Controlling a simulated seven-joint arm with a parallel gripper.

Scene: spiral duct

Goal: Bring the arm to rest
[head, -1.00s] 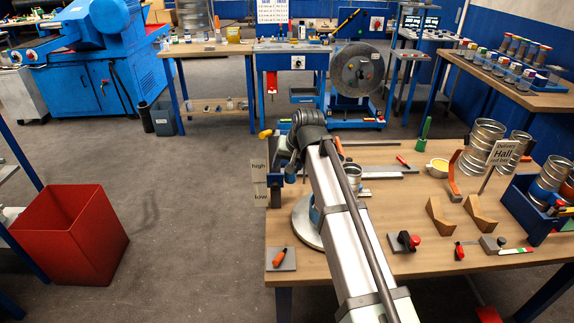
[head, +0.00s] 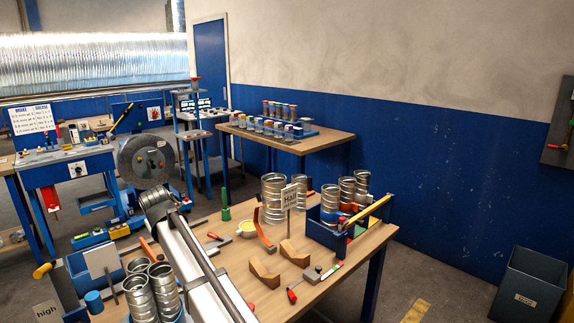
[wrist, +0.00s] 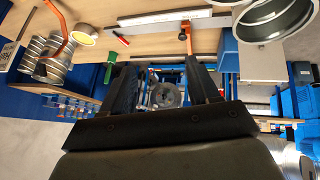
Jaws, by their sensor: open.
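My gripper (wrist: 166,72) shows in the wrist view with its two dark fingers spread apart and nothing held between them. Beyond the fingers I see a grey reel (wrist: 166,96) some way off. In the head view my arm reaches from the bottom edge up and left over the wooden workbench (head: 235,262). The arm's far end is near the bench's far edge, and the fingers cannot be made out there.
Metal duct pieces (head: 138,297) stand close left of my arm. A blue crate (head: 322,236) with ducts, a Hall sign (head: 289,197) and wooden wedges (head: 264,272) stand to its right. A grey bin (head: 527,287) is on the floor at right.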

